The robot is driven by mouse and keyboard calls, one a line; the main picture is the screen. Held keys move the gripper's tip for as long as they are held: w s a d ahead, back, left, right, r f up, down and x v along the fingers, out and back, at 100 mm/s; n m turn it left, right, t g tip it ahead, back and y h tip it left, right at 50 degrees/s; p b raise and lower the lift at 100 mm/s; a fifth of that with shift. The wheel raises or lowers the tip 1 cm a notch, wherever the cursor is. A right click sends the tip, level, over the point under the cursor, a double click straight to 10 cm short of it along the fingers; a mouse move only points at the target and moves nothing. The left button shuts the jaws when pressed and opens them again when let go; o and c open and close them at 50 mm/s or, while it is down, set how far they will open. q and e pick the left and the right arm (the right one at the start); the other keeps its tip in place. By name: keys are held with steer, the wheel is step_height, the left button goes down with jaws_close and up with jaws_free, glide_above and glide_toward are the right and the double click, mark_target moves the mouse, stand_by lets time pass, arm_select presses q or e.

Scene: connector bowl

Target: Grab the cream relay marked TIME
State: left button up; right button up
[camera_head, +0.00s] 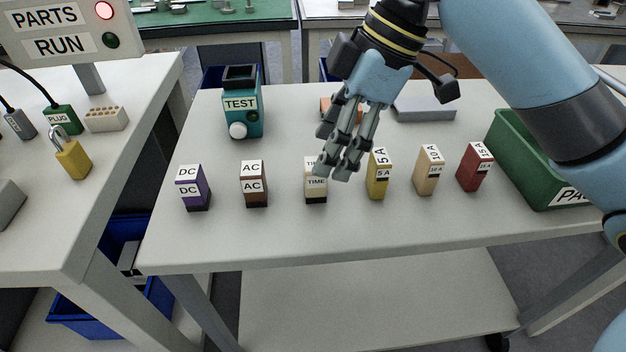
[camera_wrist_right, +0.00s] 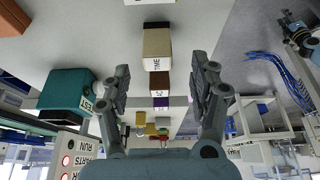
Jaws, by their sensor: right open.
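The cream relay marked TIME (camera_head: 316,192) stands upright on the white table in the middle of a row. My right gripper (camera_head: 335,172) is open, and its fingertips overlap the top right of the relay in the head view, hiding part of its label. In the right wrist view the cream relay (camera_wrist_right: 157,45) shows just past the open fingers (camera_wrist_right: 160,80), roughly centred across the gap. Nothing is held, and I cannot tell whether a fingertip touches it. My left gripper is not in view.
The brown AC relay (camera_head: 255,184) and purple DC relay (camera_head: 193,188) stand to the left. The yellow 5 A (camera_head: 378,180), tan 10 A (camera_head: 427,172) and red 15 A (camera_head: 474,168) pieces stand to the right.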

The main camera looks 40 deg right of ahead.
mark_target(315, 180)
steer(key=b+x, duration=0.1)
steer(key=x, duration=0.4)
steer(key=shift+w+b, duration=0.2)
steer(key=shift+b, duration=0.1)
steer(key=shift+f, duration=0.1)
steer(key=shift+c, duration=0.6)
steer(key=c, duration=1.1)
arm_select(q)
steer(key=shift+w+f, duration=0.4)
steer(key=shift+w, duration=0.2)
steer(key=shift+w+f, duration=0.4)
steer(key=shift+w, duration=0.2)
